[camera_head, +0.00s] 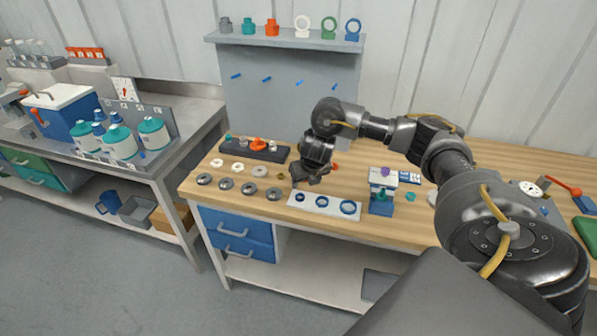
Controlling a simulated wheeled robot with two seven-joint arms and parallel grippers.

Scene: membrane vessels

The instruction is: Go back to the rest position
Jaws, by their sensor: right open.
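My right arm reaches in from the right. Its dark gripper (305,183) hangs low over the wooden workbench (420,232), just behind the left end of a white plate (297,200) with round openings, some with blue rings. I see nothing held in it; whether the fingertips touch the plate or bench is unclear. My left gripper is out of view.
Grey rings (226,184) and a dark tray (272,154) with small parts lie left of the gripper. A shelf panel (240,62) rises behind.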

